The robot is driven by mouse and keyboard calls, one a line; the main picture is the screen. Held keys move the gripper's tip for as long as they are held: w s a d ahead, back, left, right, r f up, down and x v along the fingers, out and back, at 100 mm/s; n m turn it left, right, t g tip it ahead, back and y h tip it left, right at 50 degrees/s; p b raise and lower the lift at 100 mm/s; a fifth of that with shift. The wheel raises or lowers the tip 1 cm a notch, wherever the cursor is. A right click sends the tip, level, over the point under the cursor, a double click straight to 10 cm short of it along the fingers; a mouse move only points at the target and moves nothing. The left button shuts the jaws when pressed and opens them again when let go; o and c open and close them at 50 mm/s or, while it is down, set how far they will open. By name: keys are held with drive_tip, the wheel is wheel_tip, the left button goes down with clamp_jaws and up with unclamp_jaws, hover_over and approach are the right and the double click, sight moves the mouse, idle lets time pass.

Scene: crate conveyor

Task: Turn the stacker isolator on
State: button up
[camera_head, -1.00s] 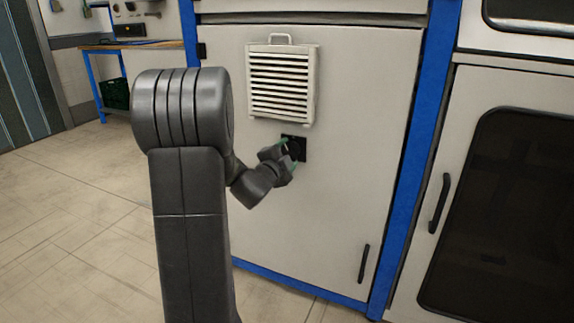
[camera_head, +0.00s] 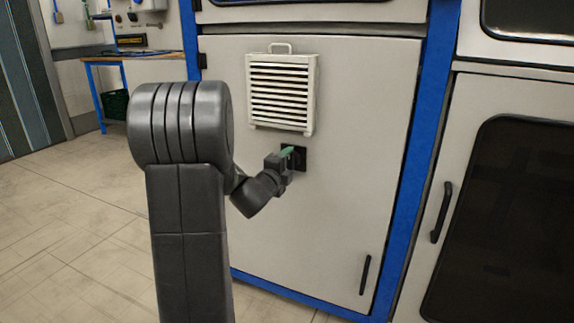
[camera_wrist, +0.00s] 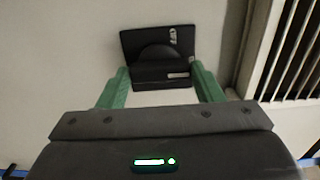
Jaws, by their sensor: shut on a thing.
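The stacker isolator (camera_head: 301,160) is a small black rotary switch on the grey cabinet door, just below the white vent. In the wrist view, its square black plate (camera_wrist: 133,42) sits behind a black handle (camera_wrist: 152,74). The plate and the handle each carry a small white mark, too small to read. My gripper (camera_head: 291,153) is at the switch in the head view. In the wrist view, its green fingers (camera_wrist: 160,72) are shut on the handle, one on each side. In the head view, the gripper hides part of the switch.
The slatted white vent (camera_head: 282,92) stands out from the door just above the switch. The door handle (camera_head: 365,274) is low on the right. A blue frame post (camera_head: 407,180) borders the door. Open floor (camera_head: 70,215) lies to the left, with a blue-legged bench (camera_head: 100,95) beyond.

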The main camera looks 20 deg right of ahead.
drive_tip(key=o, duration=1)
drive_tip(key=p+v, duration=0.2)
drive_tip(key=v, duration=1.1)
drive_tip(key=shift+s+a+p, duration=0.25)
drive_tip(key=shift+s+p, duration=0.05)
drive_tip(key=shift+p, duration=0.05)
drive_tip(key=shift+d, duration=0.1)
drive_tip(key=b+x, duration=0.2)
drive_tip(key=x, duration=1.1)
drive_tip(key=shift+w+d+b, duration=0.2)
drive_tip(key=shift+w+b, duration=0.1)
drive_tip(key=shift+b, duration=0.1)
